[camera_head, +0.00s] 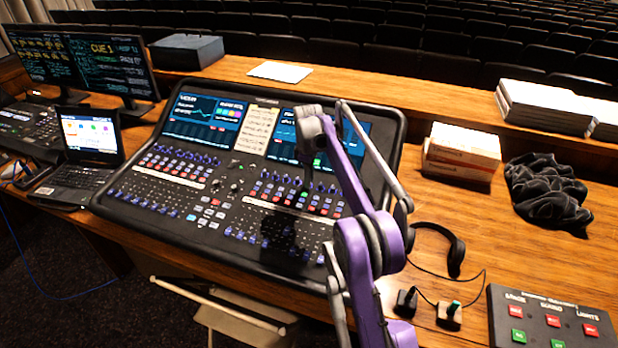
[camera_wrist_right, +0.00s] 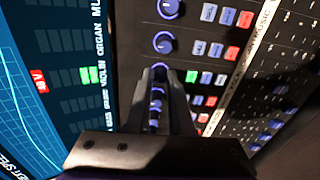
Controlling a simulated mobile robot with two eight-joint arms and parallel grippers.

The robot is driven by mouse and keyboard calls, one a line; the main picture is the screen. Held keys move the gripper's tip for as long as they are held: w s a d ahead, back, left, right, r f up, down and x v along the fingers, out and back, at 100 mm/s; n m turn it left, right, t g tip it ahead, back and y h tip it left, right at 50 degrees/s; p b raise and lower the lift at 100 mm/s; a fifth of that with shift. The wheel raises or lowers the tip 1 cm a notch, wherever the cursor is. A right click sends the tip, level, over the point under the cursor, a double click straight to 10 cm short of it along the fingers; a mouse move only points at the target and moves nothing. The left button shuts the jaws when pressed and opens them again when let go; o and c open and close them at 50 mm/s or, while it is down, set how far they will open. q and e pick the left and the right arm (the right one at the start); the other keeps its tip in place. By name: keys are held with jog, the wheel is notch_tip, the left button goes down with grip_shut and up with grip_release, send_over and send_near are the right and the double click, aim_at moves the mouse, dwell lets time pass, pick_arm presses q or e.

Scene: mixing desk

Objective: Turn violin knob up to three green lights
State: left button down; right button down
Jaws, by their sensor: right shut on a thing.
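The mixing desk (camera_head: 229,265) fills the middle of the head view, with rows of blue-ringed knobs below its screens. My right gripper (camera_head: 306,184) reaches down to the upper knob row on the desk's right half. In the right wrist view, my right gripper (camera_wrist_right: 160,78) is shut on a knob, the violin knob (camera_wrist_right: 159,71), beside the "VIOLIN" label. Its fingers hide most of the knob. Green lights (camera_wrist_right: 90,77) are lit on the screen strip beside that label; I cannot tell their exact number. My left gripper is not in view.
A laptop (camera_head: 88,150) and two monitors (camera_head: 110,64) stand left of the desk. Headphones (camera_head: 455,252), white-topped boxes (camera_head: 462,150), a dark cloth (camera_head: 549,190) and a button panel (camera_head: 552,320) lie to the right. More knobs (camera_wrist_right: 163,42) sit close beside the gripper.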

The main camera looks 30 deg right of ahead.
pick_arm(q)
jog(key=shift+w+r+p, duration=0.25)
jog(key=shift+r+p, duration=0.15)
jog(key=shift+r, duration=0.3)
pick_arm(e)
jog(key=shift+m, duration=2.5)
jog(key=c, duration=0.8)
grip_release()
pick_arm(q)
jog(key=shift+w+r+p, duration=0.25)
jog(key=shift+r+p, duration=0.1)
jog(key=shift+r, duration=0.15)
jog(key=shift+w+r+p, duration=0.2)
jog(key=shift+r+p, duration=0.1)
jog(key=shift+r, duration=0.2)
pick_arm(e)
notch_tip(320, 180, up, 11)
jog(key=shift+s+a+f, duration=0.15)
jog(key=shift+s+a, duration=0.05)
jog(key=shift+s, duration=0.25)
